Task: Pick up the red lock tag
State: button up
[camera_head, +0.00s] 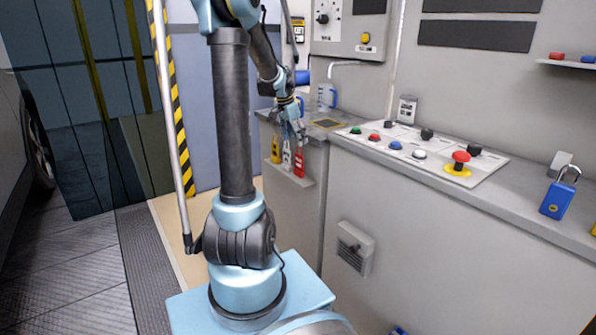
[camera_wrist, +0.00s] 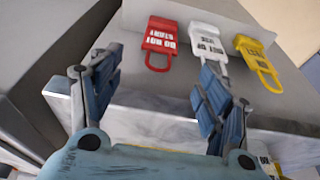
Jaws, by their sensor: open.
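The red lock tag (camera_wrist: 160,37) hangs upside down in the wrist view, its loop toward my gripper. It also shows in the head view (camera_head: 299,164), hanging at the right of a row of tags on the cabinet front. My gripper (camera_wrist: 155,95) is open, with its two blue-padded fingers apart and nothing between them. The red tag lies beyond the fingertips, roughly in line with the gap and apart from them. In the head view my gripper (camera_head: 293,128) is just above the tags, near the cabinet's top edge.
A white tag (camera_wrist: 208,42) hangs beside the red one, and a yellow tag (camera_wrist: 257,55) beyond it. The right finger is close to the white tag. A control panel (camera_head: 425,150) with several buttons and a blue padlock (camera_head: 557,200) are on the counter to the right.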

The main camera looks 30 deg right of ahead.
aim_at(299, 156)
jog(key=shift+a+x, duration=0.1)
jog(key=shift+x, duration=2.15)
jog(key=shift+a+x, duration=0.15)
jog(key=shift+x, duration=2.1)
jog(key=c, duration=1.2)
jog(key=shift+o, duration=0.2)
jog(key=shift+r, duration=0.65)
jog(key=s+a, duration=0.1)
jog(key=a, duration=1.7)
jog(key=shift+s, duration=0.2)
